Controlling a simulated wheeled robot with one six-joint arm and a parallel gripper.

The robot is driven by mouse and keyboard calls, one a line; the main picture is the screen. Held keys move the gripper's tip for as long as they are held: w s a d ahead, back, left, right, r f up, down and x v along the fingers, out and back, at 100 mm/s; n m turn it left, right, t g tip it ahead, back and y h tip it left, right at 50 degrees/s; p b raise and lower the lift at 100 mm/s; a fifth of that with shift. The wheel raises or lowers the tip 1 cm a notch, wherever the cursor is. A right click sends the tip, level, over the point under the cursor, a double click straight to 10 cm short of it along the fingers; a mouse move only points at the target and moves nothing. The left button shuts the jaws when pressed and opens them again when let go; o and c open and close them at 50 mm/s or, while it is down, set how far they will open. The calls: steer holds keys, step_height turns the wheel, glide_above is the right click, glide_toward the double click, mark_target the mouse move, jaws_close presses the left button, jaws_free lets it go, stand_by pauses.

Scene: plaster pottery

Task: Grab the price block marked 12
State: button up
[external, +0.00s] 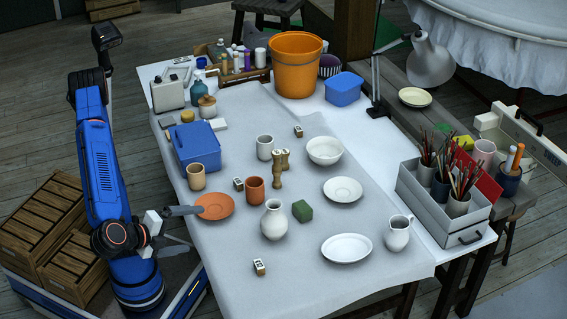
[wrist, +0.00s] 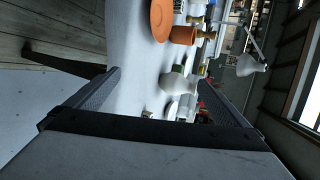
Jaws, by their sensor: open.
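Three small price blocks with dark marks stand on the grey table cloth. One block (external: 259,268) is near the front edge, one block (external: 238,184) is beside the terracotta cup, and one block (external: 298,131) is farther back. Their numbers are too small to read, so I cannot tell which is marked 12. My gripper (external: 188,225) is open and empty at the table's left edge, beside the terracotta saucer (external: 215,206). In the wrist view, my gripper's fingers (wrist: 160,92) stand wide apart, with a small block-like thing (wrist: 147,114) partly visible between them.
A terracotta cup (external: 255,190), white vase (external: 274,221), green block (external: 302,211) and wooden figure (external: 279,170) stand mid-table. A white oval plate (external: 347,248) and jug (external: 398,234) are to the right. A blue box (external: 196,146) is behind. The cloth's front left is mostly clear.

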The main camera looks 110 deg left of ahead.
steer(key=c, duration=1.6)
steer(key=shift+o, duration=0.2)
